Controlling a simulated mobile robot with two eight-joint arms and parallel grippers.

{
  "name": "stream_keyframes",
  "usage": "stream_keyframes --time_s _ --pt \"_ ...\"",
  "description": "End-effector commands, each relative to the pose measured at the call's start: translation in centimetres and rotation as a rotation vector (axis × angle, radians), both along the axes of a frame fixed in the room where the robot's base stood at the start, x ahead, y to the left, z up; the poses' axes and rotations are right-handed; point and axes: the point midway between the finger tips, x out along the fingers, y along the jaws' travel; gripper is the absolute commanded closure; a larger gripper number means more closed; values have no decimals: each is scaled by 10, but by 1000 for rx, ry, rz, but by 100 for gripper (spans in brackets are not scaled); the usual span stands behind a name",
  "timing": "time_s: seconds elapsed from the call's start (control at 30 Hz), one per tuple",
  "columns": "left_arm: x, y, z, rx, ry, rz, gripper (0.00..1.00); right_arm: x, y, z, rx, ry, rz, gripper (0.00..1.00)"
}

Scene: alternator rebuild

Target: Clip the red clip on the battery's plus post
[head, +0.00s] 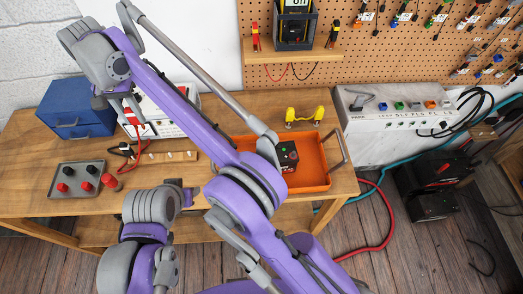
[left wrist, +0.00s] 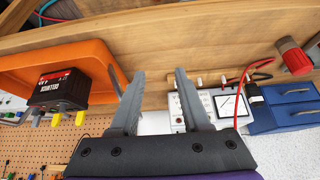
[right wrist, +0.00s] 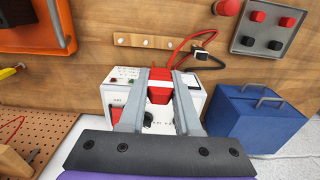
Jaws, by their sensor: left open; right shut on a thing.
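My right gripper (head: 132,108) is above the left part of the bench, by the white tester box (head: 188,103). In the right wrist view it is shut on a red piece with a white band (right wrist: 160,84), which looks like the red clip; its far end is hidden. My left gripper (left wrist: 157,82) is open and empty, near the bench's front edge.
A blue drawer box (head: 75,108) stands at the back left. A grey tray (head: 75,192) with red and black knobs and a red cylinder (head: 112,182) lie in front. A yellow-handled part (head: 305,115) is behind the orange tray. My right arm crosses over the bench.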

Motion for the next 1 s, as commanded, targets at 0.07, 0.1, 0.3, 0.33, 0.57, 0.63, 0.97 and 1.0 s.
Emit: stream_keyframes --time_s 0.07,0.1,0.3,0.33,0.57,0.63,0.97,1.0 --pt "-11 0 -21 0 21 0 53 -6 -16 -10 1 10 -2 95" --pt "-13 0 -26 0 26 0 53 -7 -23 -10 1 10 -2 95" --pt "-24 0 -52 0 46 0 53 -11 -66 -8 0 6 -2 95" --pt "-25 0 -55 0 48 0 53 -12 -73 -8 0 5 -2 95" --pt "-33 0 -77 0 62 0 53 -19 -128 -6 -1 4 -3 95" --pt "-34 0 -82 0 64 0 53 -20 -146 -5 0 4 -4 95" --pt "-37 0 -95 0 71 0 53 -30 -227 -3 0 2 -4 95" --pt "-38 0 -96 0 72 0 53 -32 -238 -3 0 2 -5 95"
